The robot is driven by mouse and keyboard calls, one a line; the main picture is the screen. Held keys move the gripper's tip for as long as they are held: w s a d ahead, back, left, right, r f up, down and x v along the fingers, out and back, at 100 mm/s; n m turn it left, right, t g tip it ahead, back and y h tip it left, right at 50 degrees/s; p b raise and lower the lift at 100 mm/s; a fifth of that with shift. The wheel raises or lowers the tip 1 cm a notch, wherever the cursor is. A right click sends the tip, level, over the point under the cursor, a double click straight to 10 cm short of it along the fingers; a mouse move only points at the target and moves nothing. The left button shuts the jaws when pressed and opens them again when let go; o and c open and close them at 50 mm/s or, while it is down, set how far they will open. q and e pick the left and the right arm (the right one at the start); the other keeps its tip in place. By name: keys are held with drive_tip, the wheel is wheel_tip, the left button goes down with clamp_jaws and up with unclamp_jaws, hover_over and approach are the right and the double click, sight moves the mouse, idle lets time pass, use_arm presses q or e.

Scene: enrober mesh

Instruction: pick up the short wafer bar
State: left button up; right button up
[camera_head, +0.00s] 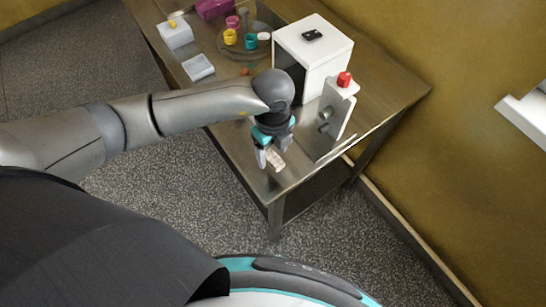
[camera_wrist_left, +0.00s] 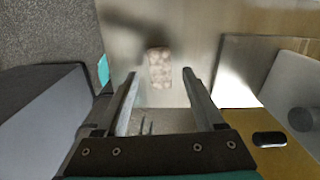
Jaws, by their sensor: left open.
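The short wafer bar (camera_wrist_left: 159,68) is a small, pale, bumpy block lying on the metal table top. In the left wrist view it shows between and just beyond my two fingertips, with a gap on each side. In the head view a pale piece of the bar (camera_head: 277,161) shows beside the fingers, near the table's front corner. My left gripper (camera_head: 268,154) points down over it, open and empty; its spread fingers (camera_wrist_left: 159,77) also show in the wrist view. My right gripper is in neither view.
A white box machine (camera_head: 314,45) and a grey upright plate with a red knob (camera_head: 344,80) stand close to my left gripper. Small coloured cups (camera_head: 250,42), a grey tray (camera_head: 198,67) and a white box (camera_head: 175,34) are farther back. The table (camera_head: 393,92) has a nearby front edge.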

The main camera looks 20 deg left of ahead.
use_arm(q)
wheel_tip(320, 180, down, 2)
drive_tip(key=shift+f, duration=0.1)
drive_tip(key=c, duration=1.1)
